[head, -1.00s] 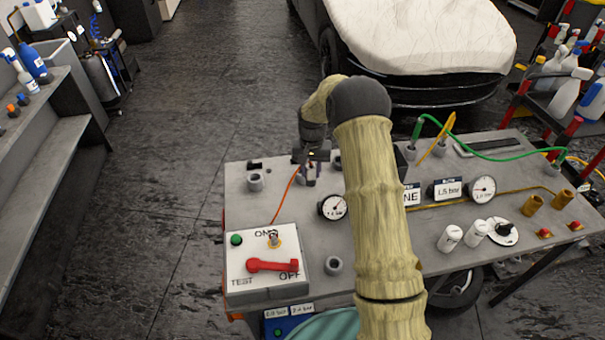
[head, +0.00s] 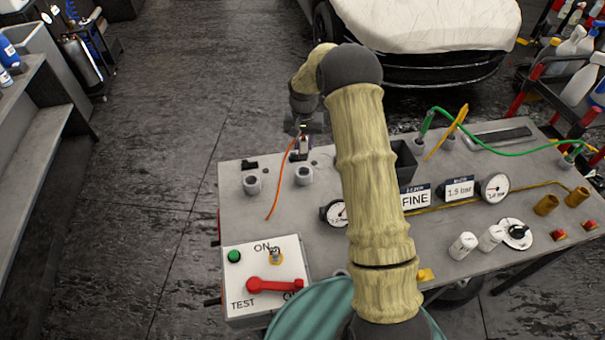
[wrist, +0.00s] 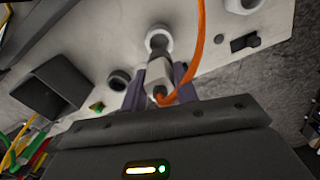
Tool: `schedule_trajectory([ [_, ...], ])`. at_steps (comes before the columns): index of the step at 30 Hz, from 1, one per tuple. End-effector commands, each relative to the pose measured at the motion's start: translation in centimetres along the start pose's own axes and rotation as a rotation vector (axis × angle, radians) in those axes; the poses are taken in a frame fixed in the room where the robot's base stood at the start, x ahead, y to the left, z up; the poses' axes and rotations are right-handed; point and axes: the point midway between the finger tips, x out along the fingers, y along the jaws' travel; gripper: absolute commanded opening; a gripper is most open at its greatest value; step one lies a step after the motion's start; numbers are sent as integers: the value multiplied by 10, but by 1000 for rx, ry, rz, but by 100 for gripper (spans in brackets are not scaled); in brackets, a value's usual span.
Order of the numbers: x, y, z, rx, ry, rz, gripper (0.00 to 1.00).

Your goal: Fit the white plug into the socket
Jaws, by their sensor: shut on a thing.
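My gripper (head: 303,146) is shut on the white plug (wrist: 158,72), with a finger on each side of it. An orange cord (wrist: 200,45) runs from the plug and hangs over the panel in the head view (head: 281,185). In the wrist view the plug's grey tip points at a pale-rimmed round socket (wrist: 159,36) and overlaps its near edge. In the head view the plug is just above and behind a grey ring socket (head: 304,176). I cannot tell whether the tip is inside the ring or just short of it.
Another grey socket (head: 252,185) stands to the left. A black bin (head: 404,160), gauges (head: 495,187) and a FINE sign (head: 415,198) are to the right. A switch box with a red lever (head: 272,285) is at front left. My arm hides the bench's middle.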

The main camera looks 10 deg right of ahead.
Motion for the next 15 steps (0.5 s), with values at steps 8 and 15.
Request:
schedule_trajectory([
  [8, 0, 0, 0, 0, 0, 0, 6],
  [15, 26, 0, 1, 0, -6, 1, 6],
])
